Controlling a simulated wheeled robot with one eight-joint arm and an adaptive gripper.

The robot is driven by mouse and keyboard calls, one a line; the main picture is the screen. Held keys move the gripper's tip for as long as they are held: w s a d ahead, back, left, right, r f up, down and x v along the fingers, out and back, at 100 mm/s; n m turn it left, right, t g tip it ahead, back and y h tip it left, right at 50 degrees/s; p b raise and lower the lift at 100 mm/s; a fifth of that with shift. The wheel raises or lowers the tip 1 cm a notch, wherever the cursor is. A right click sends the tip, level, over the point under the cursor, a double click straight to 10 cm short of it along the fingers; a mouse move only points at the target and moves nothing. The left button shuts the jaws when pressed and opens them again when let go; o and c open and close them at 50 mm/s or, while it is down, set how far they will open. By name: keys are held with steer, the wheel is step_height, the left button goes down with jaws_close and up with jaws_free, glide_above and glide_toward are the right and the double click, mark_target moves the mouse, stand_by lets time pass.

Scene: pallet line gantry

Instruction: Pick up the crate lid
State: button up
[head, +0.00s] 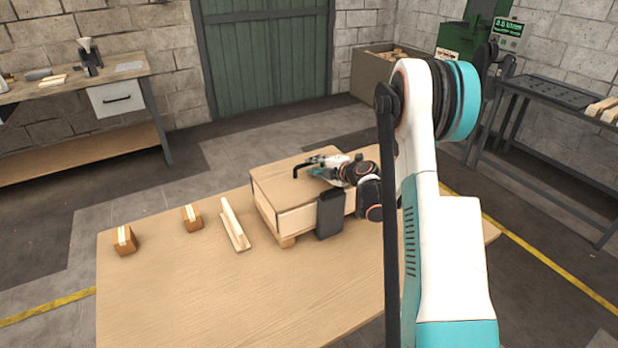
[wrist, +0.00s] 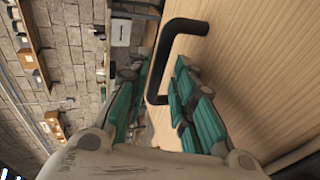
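The crate lid (head: 278,182) is a flat light-wood panel lying on top of a wooden crate (head: 297,221) on the table. A black bar handle (head: 297,172) stands up from the lid. In the wrist view the handle (wrist: 163,50) is a bent black bar on the wood-grained lid (wrist: 250,60). My gripper (head: 316,167) is low over the lid beside the handle. In the wrist view my gripper (wrist: 157,82) is open, with teal-padded fingers apart and the handle's near end between them. Contact with the handle cannot be told. My arm hides the crate's right part.
A dark box (head: 330,214) stands against the crate's front. The table's front left is clear. A workbench (head: 120,67) stands back left.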

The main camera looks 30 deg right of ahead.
mark_target(310, 164)
steer(key=b+x, duration=0.1)
steer(key=x, duration=0.2)
steer(key=shift+w+a+f, duration=0.1)
steer(key=shift+w+a, duration=0.15)
steer(key=shift+w, duration=0.1)
jaws_close()
